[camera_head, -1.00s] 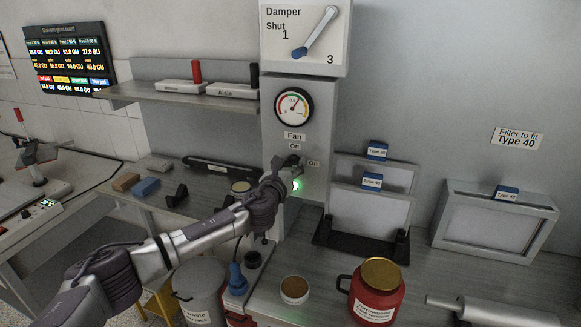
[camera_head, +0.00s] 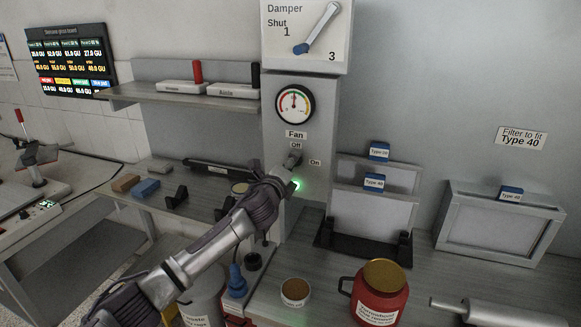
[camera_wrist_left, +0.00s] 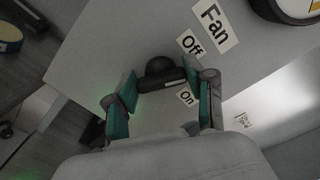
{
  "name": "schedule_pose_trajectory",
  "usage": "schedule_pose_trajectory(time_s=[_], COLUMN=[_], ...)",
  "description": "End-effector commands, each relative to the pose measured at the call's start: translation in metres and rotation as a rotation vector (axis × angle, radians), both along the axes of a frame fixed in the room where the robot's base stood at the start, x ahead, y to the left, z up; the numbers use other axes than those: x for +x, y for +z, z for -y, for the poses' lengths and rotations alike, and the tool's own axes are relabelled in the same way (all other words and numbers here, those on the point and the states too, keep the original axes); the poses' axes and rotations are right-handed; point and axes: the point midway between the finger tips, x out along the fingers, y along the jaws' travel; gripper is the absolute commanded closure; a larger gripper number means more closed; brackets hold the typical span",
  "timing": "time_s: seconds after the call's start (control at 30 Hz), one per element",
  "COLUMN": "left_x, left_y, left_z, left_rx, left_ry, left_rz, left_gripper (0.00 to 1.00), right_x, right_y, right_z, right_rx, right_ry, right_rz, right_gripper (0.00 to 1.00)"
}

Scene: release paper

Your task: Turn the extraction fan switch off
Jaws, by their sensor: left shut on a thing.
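The fan switch (camera_wrist_left: 165,69) is a dark knob with a short bar, on the grey panel under the "Fan" label (camera_head: 296,135). "Off" (camera_head: 296,145) is above it and "On" (camera_head: 315,162) to its right. My left gripper (camera_head: 291,160) is at the switch and largely covers it in the head view. In the left wrist view the gripper's teal-padded fingers (camera_wrist_left: 163,88) are on either side of the bar, shut on it. Which label the switch points to is hard to tell. A green lamp (camera_head: 296,185) glows just below. My right gripper is not in view.
The damper lever (camera_head: 318,30) and a round gauge (camera_head: 294,104) are above the switch. Filter panels in a black rack (camera_head: 360,247) stand to the right. A red canister (camera_head: 378,300) and a small pot (camera_head: 295,291) stand on the bench below. A shelf (camera_head: 150,92) juts out at left.

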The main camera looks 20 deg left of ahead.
Motion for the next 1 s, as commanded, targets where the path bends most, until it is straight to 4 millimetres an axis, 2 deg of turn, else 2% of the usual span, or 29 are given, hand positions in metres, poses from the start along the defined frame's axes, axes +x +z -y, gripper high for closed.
schedule_pose_trajectory(time_s=[0.2,0.5,1.0], left_x=[-0.0002,-0.0001,-0.0001], left_y=[-0.0030,-0.0034,-0.0035], left_z=[0.0001,-0.0004,-0.0005], left_rx=[-0.190,-0.372,-0.462], left_ry=[-0.001,0.001,0.001], left_rz=[-0.008,-0.015,-0.019], left_gripper=[0.81,0.81,0.81], right_x=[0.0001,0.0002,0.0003], right_y=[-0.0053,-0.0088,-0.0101], right_z=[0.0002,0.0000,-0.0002], right_rx=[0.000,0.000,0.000], right_ry=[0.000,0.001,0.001], right_rz=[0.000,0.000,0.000], right_gripper=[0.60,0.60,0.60])
